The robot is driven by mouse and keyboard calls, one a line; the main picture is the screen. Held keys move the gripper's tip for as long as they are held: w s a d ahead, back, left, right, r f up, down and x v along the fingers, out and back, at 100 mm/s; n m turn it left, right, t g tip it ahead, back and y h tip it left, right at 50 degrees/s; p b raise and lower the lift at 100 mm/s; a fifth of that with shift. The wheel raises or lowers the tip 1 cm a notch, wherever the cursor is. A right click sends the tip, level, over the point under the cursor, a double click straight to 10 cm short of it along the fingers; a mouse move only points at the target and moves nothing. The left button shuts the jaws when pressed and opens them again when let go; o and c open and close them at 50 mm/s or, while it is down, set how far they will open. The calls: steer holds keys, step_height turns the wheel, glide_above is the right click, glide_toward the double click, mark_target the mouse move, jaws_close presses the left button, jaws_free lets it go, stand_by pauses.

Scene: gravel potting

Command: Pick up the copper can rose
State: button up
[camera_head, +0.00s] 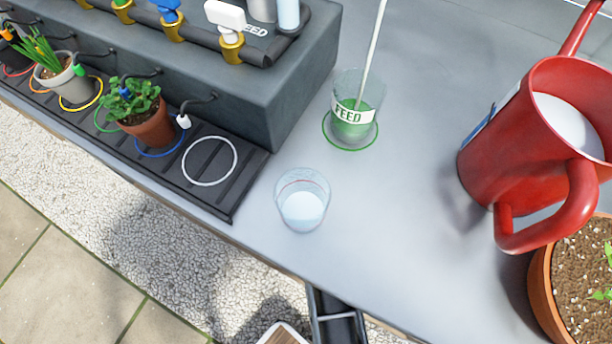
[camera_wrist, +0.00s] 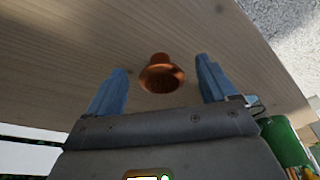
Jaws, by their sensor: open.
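The copper can rose (camera_wrist: 162,74) shows in the wrist view as a small flared copper piece with a narrower neck, on a pale wooden surface (camera_wrist: 60,60). Its wide rim faces toward my gripper (camera_wrist: 162,65). My gripper is open, with a blue finger on each side of the rose in the picture. Gaps show between the rose and both fingers, so it is not gripped. How far ahead of the fingertips it sits is hard to tell. The rose is not visible in the head view.
In the head view, a red watering can (camera_head: 480,165) stands at the right beside a terracotta pot (camera_head: 543,290). A clear cup (camera_head: 302,205) and a green FEED cup (camera_head: 352,115) stand mid-bench. Potted plants line a dark tray (camera_head: 235,195). A green object (camera_wrist: 283,140) shows in the wrist view.

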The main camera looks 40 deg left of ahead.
steer(key=shift+w+a+f, duration=0.45)
steer(key=shift+a+f, duration=0.15)
steer(key=shift+a, duration=0.15)
steer(key=shift+c, duration=0.3)
steer(key=c, duration=1.1)
